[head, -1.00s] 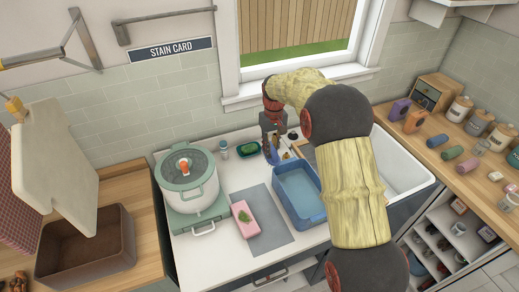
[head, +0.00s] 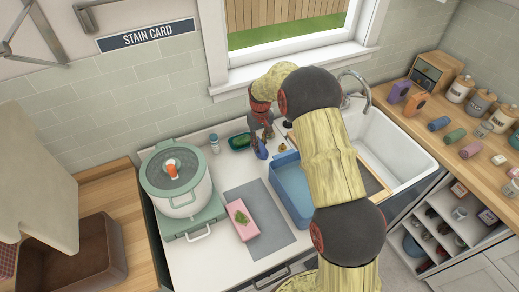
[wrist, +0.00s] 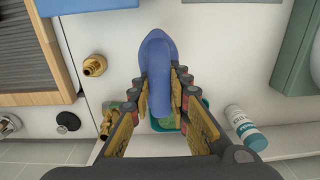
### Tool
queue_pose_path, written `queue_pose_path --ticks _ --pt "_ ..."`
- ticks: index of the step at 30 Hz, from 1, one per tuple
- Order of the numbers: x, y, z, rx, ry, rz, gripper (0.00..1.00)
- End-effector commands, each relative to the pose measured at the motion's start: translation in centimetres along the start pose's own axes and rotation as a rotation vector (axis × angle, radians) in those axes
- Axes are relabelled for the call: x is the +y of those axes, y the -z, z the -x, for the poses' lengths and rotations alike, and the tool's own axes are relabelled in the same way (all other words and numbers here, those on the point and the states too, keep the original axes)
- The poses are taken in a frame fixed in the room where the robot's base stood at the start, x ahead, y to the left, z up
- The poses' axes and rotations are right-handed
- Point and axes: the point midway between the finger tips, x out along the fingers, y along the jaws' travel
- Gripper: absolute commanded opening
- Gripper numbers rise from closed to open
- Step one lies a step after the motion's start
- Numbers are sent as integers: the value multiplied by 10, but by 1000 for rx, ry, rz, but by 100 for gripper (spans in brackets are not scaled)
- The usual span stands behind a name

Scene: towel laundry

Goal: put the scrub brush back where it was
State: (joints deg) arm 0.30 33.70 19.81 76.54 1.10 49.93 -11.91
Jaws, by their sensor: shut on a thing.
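The scrub brush (wrist: 158,70) is a blue, smooth, rounded piece in the wrist view. My gripper (wrist: 160,88) is shut on it, one finger on each side. In the head view the blue brush (head: 261,151) hangs below my gripper (head: 262,136), over the back of the white counter. A green dish (head: 239,142) lies just left of the brush in the head view. In the wrist view the dish (wrist: 168,126) is partly hidden behind the brush and fingers. I cannot tell whether the brush touches the counter.
A blue basin (head: 289,192) stands in front and right of the gripper. A small bottle (head: 214,143) and a lidded pot (head: 180,187) are to the left. Brass fittings (wrist: 94,65) lie nearby. A pink block (head: 240,220) sits on the grey mat (head: 278,232).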

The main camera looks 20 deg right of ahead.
Motion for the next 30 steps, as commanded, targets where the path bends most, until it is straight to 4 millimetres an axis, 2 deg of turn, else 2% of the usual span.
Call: queue_pose_path --ticks 6,17,18,27,30 --pt "0 -1 -29 -3 1 0 0" --pt "0 -1 -34 -2 0 0 0" --pt "0 -1 -34 -2 0 0 18" --pt "0 -1 -34 -2 0 0 36" --pt "0 -1 -34 -2 0 0 36"
